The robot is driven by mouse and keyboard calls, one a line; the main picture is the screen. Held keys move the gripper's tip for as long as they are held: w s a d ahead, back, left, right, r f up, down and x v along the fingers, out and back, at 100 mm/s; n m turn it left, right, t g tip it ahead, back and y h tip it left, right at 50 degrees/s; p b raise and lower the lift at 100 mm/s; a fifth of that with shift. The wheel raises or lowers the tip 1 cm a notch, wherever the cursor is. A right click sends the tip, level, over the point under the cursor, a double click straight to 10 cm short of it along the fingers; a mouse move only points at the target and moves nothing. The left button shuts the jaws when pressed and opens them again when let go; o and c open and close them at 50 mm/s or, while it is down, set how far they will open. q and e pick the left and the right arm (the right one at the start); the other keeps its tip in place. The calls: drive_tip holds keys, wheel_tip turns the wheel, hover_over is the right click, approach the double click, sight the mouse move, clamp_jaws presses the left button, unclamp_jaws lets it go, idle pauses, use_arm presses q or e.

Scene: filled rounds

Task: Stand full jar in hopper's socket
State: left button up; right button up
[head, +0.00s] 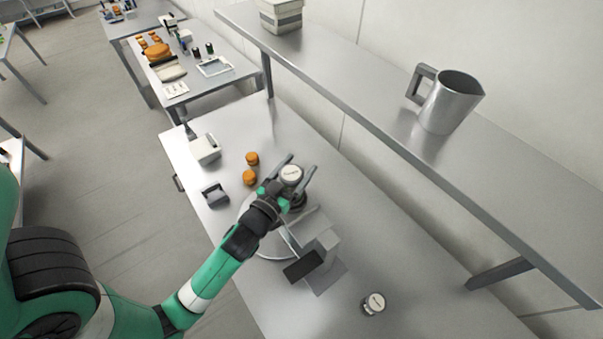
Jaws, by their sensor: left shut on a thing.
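My left gripper (293,177) is shut on a jar with a pale, labelled lid (291,172), over the bench. The jar looks roughly upright; its body is mostly hidden by the fingers, so its fill cannot be told. A grey block-like device with a dark panel (303,266) stands just in front of the gripper. A round metal rim (268,256) shows beside it, partly behind my arm. Which part is the hopper or its socket cannot be told. Whether the jar touches anything beneath it is hidden. My right gripper is not in view.
A similar pale-lidded jar (373,303) stands at the front right. Two orange-topped items (251,168), a dark grey holder (214,195) and a white device (205,149) stand at the left. A shelf with a metal jug (452,103) overhangs the back. The bench's right part is clear.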

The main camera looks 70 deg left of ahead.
use_arm(q)
drive_tip(key=shift+s+d+f, duration=0.1)
drive_tip(key=shift+f, duration=0.25)
drive_tip(key=shift+r, duration=0.15)
drive_tip(key=o, duration=1.5)
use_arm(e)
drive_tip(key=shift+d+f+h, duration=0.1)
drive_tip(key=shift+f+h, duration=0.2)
use_arm(q)
drive_tip(key=shift+r+p, duration=0.15)
drive_tip(key=shift+p, duration=0.25)
drive_tip(key=b+v, duration=0.4)
drive_tip(key=v, duration=0.8)
drive_tip(key=shift+b, duration=0.3)
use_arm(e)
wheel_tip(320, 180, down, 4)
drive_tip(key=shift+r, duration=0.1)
